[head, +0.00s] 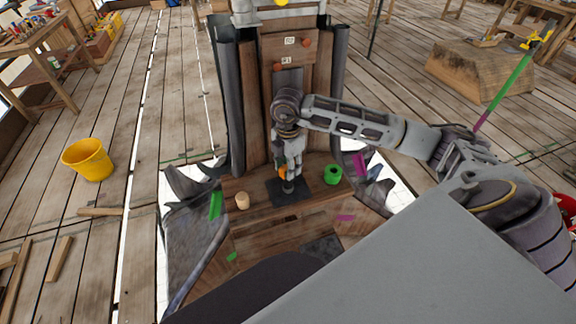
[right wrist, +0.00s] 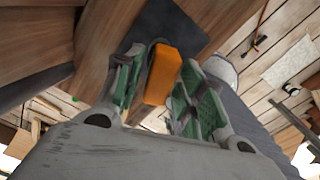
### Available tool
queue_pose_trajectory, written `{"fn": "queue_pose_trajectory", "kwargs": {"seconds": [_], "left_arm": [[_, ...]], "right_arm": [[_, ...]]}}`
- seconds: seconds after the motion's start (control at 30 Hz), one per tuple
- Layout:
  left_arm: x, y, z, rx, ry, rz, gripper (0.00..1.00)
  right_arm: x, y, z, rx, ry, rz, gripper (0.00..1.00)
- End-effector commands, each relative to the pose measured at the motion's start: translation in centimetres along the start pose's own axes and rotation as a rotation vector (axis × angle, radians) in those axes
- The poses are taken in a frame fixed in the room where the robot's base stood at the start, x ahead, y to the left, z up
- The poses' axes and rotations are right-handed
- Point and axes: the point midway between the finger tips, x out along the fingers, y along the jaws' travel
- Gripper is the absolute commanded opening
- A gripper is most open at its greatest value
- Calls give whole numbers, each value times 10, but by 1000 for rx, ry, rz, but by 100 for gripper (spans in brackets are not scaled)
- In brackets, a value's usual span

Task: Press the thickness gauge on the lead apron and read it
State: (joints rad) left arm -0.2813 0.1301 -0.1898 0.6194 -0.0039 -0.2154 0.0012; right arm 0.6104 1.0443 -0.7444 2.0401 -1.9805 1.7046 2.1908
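The thickness gauge appears to be the orange block (right wrist: 163,75) with a dark end, between the green-padded fingers of my right gripper (right wrist: 158,95). The fingers lie along both its sides. In the head view my right gripper (head: 288,160) points down at the spire's foot, with the gauge's dark lower end (head: 288,187) over a dark square patch (head: 290,197); I cannot tell whether they touch. Grey, crumpled lead sheet (head: 190,240) flares around the foot; I take it as the apron. No gauge reading is visible. My left gripper is out of view.
A green ring-shaped roll (head: 333,174) sits right of the patch, a small wooden cylinder (head: 242,201) left. Green and magenta strips lie around. Tall grey sheets flank the wooden spire (head: 287,60). A yellow bucket (head: 88,159) stands on the plank floor. Open gaps edge the lead.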

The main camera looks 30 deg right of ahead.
Motion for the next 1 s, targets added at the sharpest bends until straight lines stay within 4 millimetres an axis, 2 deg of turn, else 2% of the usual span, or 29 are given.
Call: {"fn": "queue_pose_trajectory", "kwargs": {"seconds": [0.3, 0.57, 0.77, 1.0], "left_arm": [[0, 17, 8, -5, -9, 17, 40], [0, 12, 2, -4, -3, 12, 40], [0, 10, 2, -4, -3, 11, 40], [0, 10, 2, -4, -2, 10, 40]], "right_arm": [[0, 0, 0, 0, 0, -1, 48], [-8, 0, 0, 0, 1, 1, 48], [-29, 1, 0, 0, 0, 3, 48], [-64, 1, 0, -1, 0, 4, 48]]}}
